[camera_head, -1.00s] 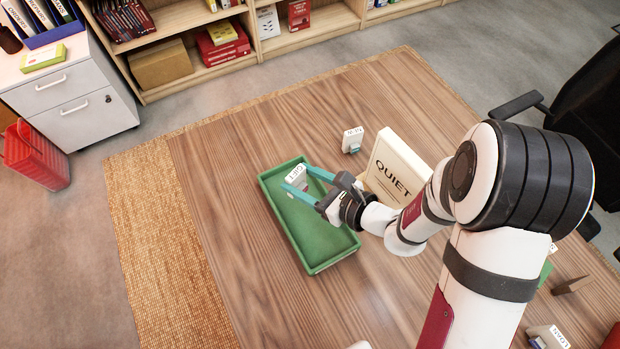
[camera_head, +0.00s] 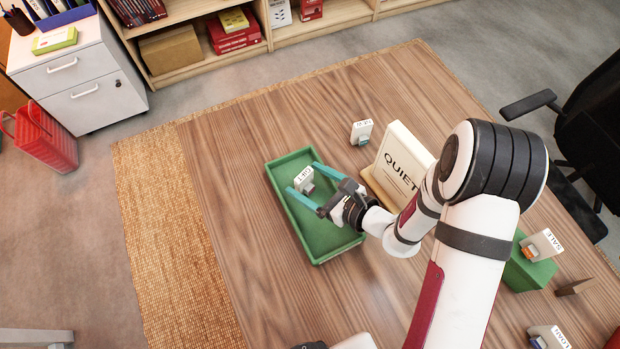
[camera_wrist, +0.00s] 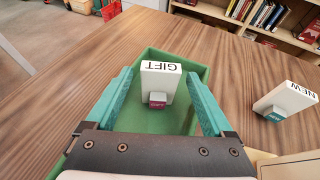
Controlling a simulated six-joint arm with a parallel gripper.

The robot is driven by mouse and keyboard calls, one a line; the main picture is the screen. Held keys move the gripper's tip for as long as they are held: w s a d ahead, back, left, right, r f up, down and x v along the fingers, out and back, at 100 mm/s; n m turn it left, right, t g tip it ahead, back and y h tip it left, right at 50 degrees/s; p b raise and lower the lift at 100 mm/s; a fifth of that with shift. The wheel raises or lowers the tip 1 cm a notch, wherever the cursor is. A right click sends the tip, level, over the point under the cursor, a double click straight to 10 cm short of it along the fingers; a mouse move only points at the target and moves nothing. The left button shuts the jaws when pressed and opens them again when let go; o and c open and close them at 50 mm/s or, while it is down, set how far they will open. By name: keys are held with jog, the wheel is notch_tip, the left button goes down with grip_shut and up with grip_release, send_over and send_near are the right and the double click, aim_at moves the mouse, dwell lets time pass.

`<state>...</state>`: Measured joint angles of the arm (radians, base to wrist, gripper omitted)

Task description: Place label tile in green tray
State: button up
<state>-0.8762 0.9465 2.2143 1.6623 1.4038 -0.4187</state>
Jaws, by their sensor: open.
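The green tray (camera_head: 335,243) lies on the wooden table; it also shows in the wrist view (camera_wrist: 150,57). A white label tile reading GIFT (camera_head: 304,179) is inside the tray near its far end. In the wrist view the GIFT tile (camera_wrist: 160,80) looks upright, its lettering upside down, with a small dark-red part at its base. My gripper (camera_head: 308,182) is open over the tray, its teal fingers on either side of the tile. In the wrist view gaps show between the tile and both fingers (camera_wrist: 160,100). The tile's underside is hidden.
A NEW tile (camera_head: 361,132) stands beyond the tray, near the QUIET sign (camera_head: 400,162), which is right of the tray. A SALE tile (camera_head: 541,245) sits by a green block (camera_head: 525,273); another tile (camera_head: 546,337) is at front right. The table left of the tray is clear.

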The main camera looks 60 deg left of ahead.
jog(key=shift+r, duration=0.15)
jog(key=w+d+r+n+h, duration=0.1)
jog(key=w+d+r+n, duration=0.15)
jog(key=d+r, duration=0.55)
jog(key=w+d+r+n+h, duration=0.1)
jog(key=d+r+n+h, duration=0.15)
jog(key=d+r, duration=0.6)
jog(key=s+d+n+t+h, duration=0.1)
jog(key=d+n+t+h, duration=0.2)
jog(key=d, duration=1.8)
jog(key=t+h, duration=0.1)
jog(key=h, duration=0.3)
jog(key=shift+d+r+t, duration=0.2)
jog(key=shift+r+t, duration=0.1)
jog(key=shift+t, duration=0.1)
